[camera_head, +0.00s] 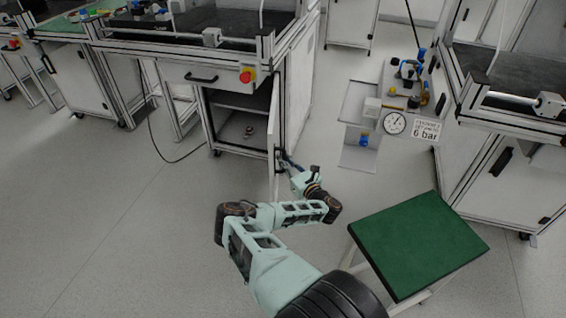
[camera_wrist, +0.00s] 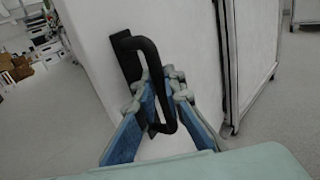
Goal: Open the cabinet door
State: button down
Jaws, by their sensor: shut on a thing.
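The cabinet door (camera_head: 274,137) stands swung out from the cabinet, seen nearly edge-on in the head view. Its white face (camera_wrist: 185,50) fills the middle of the wrist view. A black bar handle (camera_wrist: 152,62) is fixed to that face. My gripper (camera_wrist: 160,88) has its blue-padded fingers around the handle's lower part and is shut on it. In the head view my gripper (camera_head: 286,163) is at the door's outer side, small and partly hidden. The open cabinet interior (camera_head: 240,118) shows a shelf and a small object on its floor.
A green-topped table (camera_head: 420,243) stands right of my arm. A panel with a gauge (camera_head: 395,123) and fittings lies beyond it. A drawer with a red emergency button (camera_head: 246,77) is above the opening. The floor left of the door is clear, apart from a black cable (camera_head: 165,155).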

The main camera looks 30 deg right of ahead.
jog(key=shift+w+r, duration=0.1)
jog(key=c, duration=2.3)
grip_release()
